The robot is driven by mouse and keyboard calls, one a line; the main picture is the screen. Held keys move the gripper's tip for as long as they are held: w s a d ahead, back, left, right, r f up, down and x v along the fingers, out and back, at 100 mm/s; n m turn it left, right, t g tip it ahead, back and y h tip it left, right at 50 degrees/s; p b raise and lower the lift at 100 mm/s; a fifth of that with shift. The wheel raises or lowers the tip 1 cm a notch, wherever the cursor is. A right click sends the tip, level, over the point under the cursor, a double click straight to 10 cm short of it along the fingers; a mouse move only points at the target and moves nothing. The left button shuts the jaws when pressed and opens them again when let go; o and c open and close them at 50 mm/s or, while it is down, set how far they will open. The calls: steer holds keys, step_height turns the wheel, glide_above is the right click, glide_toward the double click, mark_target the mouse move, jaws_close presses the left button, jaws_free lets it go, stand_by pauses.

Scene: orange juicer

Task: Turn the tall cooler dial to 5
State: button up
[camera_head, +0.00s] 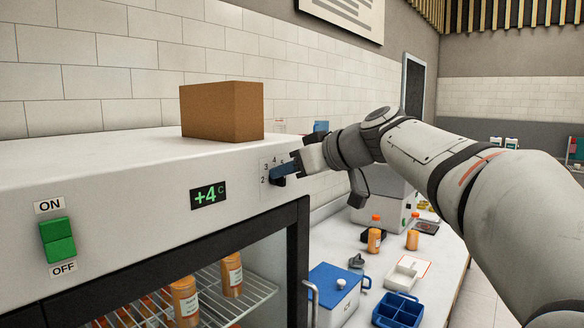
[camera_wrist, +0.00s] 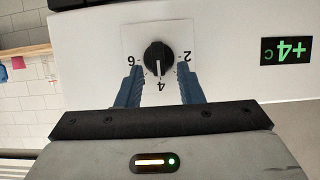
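The tall cooler (camera_head: 130,215) stands at the left with a dial plate (camera_head: 264,167) at the right end of its front panel. In the wrist view the black round dial (camera_wrist: 158,57) has a white pointer line aimed down at the 4; the 2 and 6 show at its sides. My gripper (camera_head: 287,170) is at the plate and covers most of the dial in the head view. In the wrist view its two blue fingers (camera_wrist: 159,75) are apart, one on each side of the dial, with gaps showing. Whether the fingertips reach past its face is unclear.
A green display (camera_head: 208,195) reads +4 C, and a green ON/OFF switch (camera_head: 57,241) is at the left. A brown box (camera_head: 222,111) sits on top of the cooler. The counter at right holds a blue-lidded box (camera_head: 335,282), a blue tray (camera_head: 398,310) and orange bottles (camera_head: 374,240).

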jaws_close()
steer(key=shift+w+d+f+m+g+y+b, duration=0.15)
steer(key=shift+m+g+y+b, duration=0.3)
steer(key=shift+m, duration=0.5)
steer(key=shift+w+d+m+g+y+b, duration=0.2)
steer(key=shift+m+g+y, duration=0.35)
steer(key=shift+m, duration=0.45)
steer(key=shift+w+d+f+m+g+y+b, duration=0.15)
steer(key=shift+m+g+y+b, duration=0.3)
steer(key=shift+m, duration=0.5)
steer(key=shift+r, duration=0.1)
steer(key=shift+c, duration=0.9)
jaws_free()
steer(key=shift+w+a, duration=0.1)
steer(key=shift+o, duration=0.9)
